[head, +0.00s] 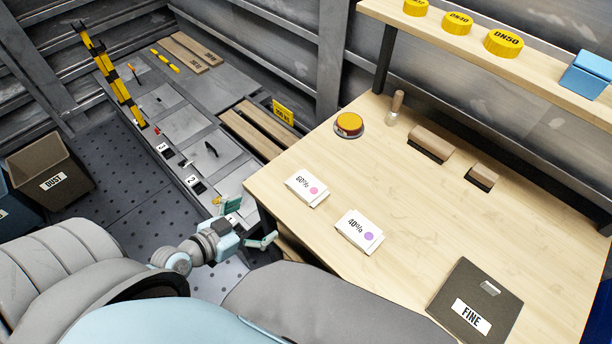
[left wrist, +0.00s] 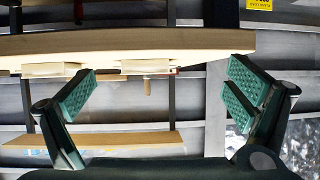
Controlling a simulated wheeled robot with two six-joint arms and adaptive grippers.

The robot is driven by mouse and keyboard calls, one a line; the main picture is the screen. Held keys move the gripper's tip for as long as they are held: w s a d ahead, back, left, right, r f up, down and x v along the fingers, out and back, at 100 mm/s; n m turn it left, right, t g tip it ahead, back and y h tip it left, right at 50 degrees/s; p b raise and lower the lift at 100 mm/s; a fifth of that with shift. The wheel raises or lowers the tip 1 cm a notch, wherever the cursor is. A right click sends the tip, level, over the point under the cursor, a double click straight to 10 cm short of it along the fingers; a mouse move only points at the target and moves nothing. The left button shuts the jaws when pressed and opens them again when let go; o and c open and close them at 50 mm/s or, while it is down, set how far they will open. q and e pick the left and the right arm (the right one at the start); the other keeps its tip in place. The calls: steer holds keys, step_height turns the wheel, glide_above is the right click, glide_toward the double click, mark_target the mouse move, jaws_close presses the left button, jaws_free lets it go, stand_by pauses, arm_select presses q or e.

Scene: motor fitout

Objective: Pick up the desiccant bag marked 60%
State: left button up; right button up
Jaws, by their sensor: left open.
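The white desiccant bag marked 60% (head: 307,189), with a pink dot, lies flat on the wooden bench near its left edge. A similar white bag marked 40% (head: 359,231), with a purple dot, lies nearer and to the right. My left gripper (head: 250,223) is open and empty, just off the bench's left edge and apart from both bags. The left wrist view looks upside down; between the open fingers (left wrist: 162,85) appears a pale bag (left wrist: 147,66), likely the 60% one, and another bag (left wrist: 52,70) is by the left finger. Their markings are unreadable there. My right gripper is not in view.
The bench top (head: 440,220) is mostly clear around the bags. A yellow-topped round item (head: 349,124), a wooden-handled tool (head: 396,106) and brushes (head: 430,144) stand at the back. A shelf (head: 480,64) overhangs the back.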

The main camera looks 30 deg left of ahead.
mark_target(305, 186)
arm_select(q)
step_height(305, 186, up, 4)
steer(key=w+d+h, duration=0.1)
steer(key=w+d, duration=0.1)
steer(key=d, duration=0.1)
steer(key=shift+m, duration=0.3)
steer(key=x, duration=0.8)
steer(key=r+x, duration=0.1)
steer(key=x, duration=0.4)
steer(key=shift+w+a+r, duration=0.1)
steer(key=shift+w+a, duration=0.05)
steer(key=shift+w, duration=0.15)
steer(key=shift+t, duration=0.3)
steer(key=c, duration=1.4)
